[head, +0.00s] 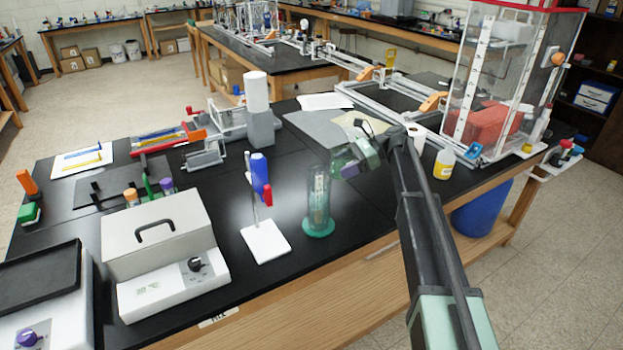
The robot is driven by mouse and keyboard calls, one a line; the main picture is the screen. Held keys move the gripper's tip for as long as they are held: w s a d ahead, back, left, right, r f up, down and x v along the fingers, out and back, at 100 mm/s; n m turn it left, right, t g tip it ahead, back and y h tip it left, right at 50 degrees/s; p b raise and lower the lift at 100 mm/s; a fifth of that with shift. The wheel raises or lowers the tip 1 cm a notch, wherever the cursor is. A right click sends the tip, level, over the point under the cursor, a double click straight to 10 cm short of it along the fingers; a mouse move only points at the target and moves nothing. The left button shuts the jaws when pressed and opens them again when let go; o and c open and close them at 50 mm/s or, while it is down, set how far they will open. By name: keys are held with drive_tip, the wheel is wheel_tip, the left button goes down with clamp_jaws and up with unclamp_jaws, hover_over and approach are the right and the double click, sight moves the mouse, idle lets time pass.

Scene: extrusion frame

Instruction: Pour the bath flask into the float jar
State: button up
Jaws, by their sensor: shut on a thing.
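A tall clear jar (319,190) on a round green base stands upright near the front edge of the black bench. A pale, slender thing shows inside it, likely a float. My gripper (346,164) is just right of the jar's upper part, at about rim height. It is shut on a small, partly clear greenish thing, likely the bath flask (341,158), which is mostly hidden by the gripper. I cannot tell the flask's tilt, its contents, or whether it touches the jar.
A white stand (265,241) with a blue and red clamp is close left of the jar. A white box with a handled lid (156,233) sits further left. Bench between stand and jar is clear.

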drive_tip(key=shift+s+d, duration=0.1)
drive_tip(key=shift+d, duration=0.05)
drive_tip(key=shift+p, duration=0.3)
drive_tip(key=p, duration=0.1)
drive_tip(key=r+h+p, duration=0.1)
drive_tip(key=p, duration=0.1)
drive_tip(key=shift+s+a+r+n+t, duration=0.1)
drive_tip(key=shift+s+a+n+t, duration=0.2)
drive_tip(key=shift+s+n, duration=0.1)
wheel_tip(320, 180, up, 7)
drive_tip(key=s+a+n+t+h+p, duration=0.2)
drive_tip(key=t+h+p, duration=0.3)
drive_tip(key=p, duration=0.8)
drive_tip(key=shift+s+a+h, duration=0.2)
drive_tip(key=shift+s+h, duration=0.2)
drive_tip(key=shift+h, duration=0.1)
drive_tip(key=shift+n+t, duration=0.3)
drive_tip(key=shift+f+t+h, duration=0.25)
drive_tip(key=shift+t+h, duration=0.35)
drive_tip(key=shift+h, duration=0.1)
drive_tip(key=shift+s+a+r+n+t+h+p, duration=0.15)
drive_tip(key=shift+r+n+t+h+p, duration=0.3)
drive_tip(key=shift+t+h, duration=0.2)
idle(0.8)
